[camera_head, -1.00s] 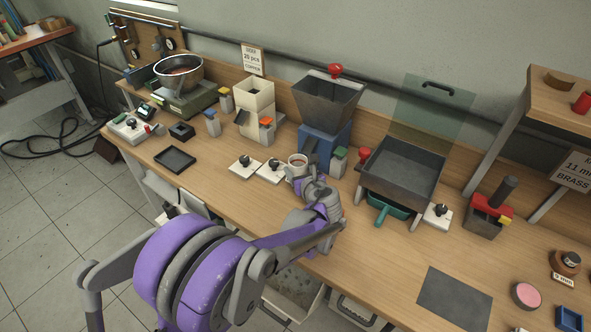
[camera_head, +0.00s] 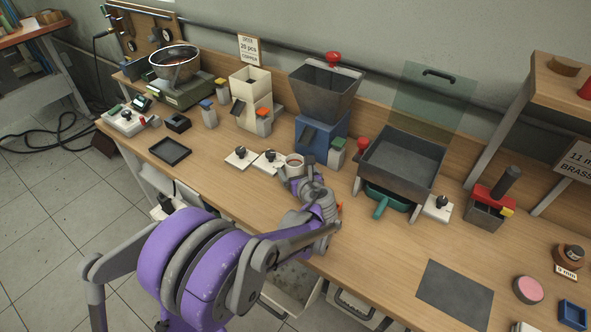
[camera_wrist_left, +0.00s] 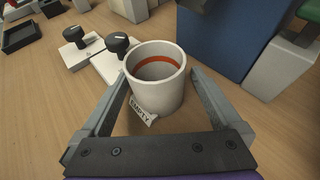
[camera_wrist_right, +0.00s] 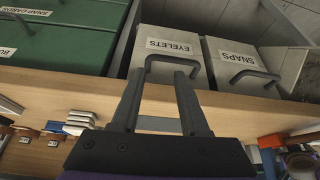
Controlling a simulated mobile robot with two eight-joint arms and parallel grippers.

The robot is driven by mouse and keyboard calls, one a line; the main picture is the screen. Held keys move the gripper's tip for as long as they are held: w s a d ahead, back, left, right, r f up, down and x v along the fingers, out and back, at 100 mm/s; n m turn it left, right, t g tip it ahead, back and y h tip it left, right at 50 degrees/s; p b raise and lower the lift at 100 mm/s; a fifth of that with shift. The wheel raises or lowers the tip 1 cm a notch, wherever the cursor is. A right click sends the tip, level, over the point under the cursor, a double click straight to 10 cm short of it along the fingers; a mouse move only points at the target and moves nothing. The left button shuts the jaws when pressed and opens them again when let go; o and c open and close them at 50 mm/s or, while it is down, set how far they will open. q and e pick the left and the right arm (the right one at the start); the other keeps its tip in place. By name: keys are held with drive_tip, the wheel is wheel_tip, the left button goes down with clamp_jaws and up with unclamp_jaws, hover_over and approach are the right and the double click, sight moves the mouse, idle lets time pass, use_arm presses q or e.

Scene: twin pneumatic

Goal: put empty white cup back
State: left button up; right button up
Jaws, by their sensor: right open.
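The white cup (camera_head: 294,160) stands upright on the bench in front of the blue-based hopper. In the left wrist view the cup (camera_wrist_left: 157,82) shows an orange-red band inside; I cannot tell what is at its bottom. A small tag reading EMPTY (camera_wrist_left: 143,112) is at its near side. My left gripper (camera_wrist_left: 157,78) has its fingers apart on either side of the cup, with a narrow gap visible at the right finger. In the head view my left gripper (camera_head: 290,174) reaches the cup from the front. My right gripper (camera_wrist_right: 158,75) is open and empty, facing the EYELETS drawer (camera_wrist_right: 165,55).
Two white knob plates (camera_head: 268,162) stand just left of the cup. The blue-based hopper (camera_head: 322,135) is close behind it. A dark tray unit (camera_head: 402,160) stands to the right.

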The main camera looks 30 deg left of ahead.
use_arm(q)
drive_tip(key=shift+r, duration=0.3)
drive_tip(key=v, duration=1.2)
drive_tip(key=shift+s+f+p, duration=0.1)
drive_tip(key=shift+p, duration=0.2)
